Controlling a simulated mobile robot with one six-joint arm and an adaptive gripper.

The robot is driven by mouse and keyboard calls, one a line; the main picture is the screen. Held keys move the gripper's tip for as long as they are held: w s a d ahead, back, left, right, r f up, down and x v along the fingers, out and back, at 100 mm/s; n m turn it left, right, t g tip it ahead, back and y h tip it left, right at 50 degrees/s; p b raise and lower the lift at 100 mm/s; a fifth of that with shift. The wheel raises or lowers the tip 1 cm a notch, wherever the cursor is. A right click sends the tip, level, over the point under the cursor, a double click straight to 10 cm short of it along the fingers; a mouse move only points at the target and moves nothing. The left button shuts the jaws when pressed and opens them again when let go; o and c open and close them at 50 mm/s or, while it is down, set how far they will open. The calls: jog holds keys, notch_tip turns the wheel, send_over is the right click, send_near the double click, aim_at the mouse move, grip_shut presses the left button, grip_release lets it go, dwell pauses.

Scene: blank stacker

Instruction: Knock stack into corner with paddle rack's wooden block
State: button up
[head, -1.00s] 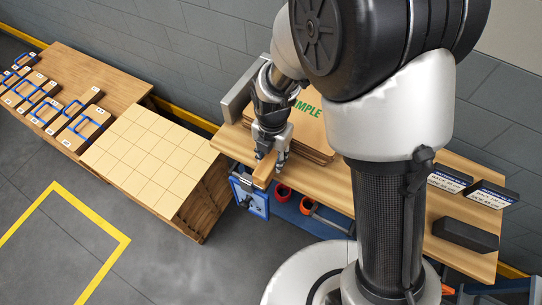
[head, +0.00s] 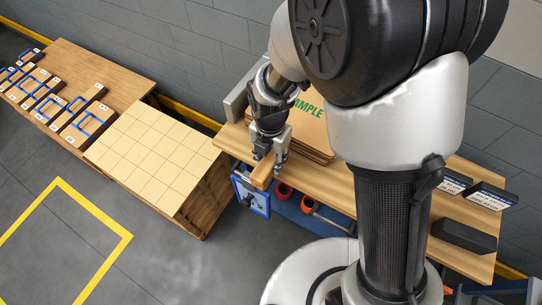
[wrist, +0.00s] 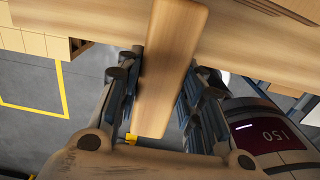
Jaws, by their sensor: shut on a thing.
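My gripper (head: 270,158) is shut on a wooden block (head: 262,175) at the front edge of the wooden workbench (head: 340,190). In the wrist view the block (wrist: 167,70) is a long pale board between the two fingers. The stack (head: 310,125) of flat brown sheets with green lettering lies on the bench behind my gripper, partly hidden by my arm. A grey upright stop (head: 236,103) stands at the bench's left end, beside the stack. I cannot tell whether the block touches the stack. No paddle rack can be made out for certain.
A low table with a pale gridded top (head: 155,160) stands to the left. Beyond it, several brown boxes with blue handles (head: 85,122) lie on a wooden table. A dark block (head: 464,236) lies on the bench at right. Red-rimmed items (head: 284,189) sit on the blue shelf below.

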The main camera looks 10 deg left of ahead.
notch_tip(320, 180, up, 8)
jog(key=p, duration=0.5)
jog(key=shift+f, duration=0.2)
jog(key=shift+w+f, duration=0.1)
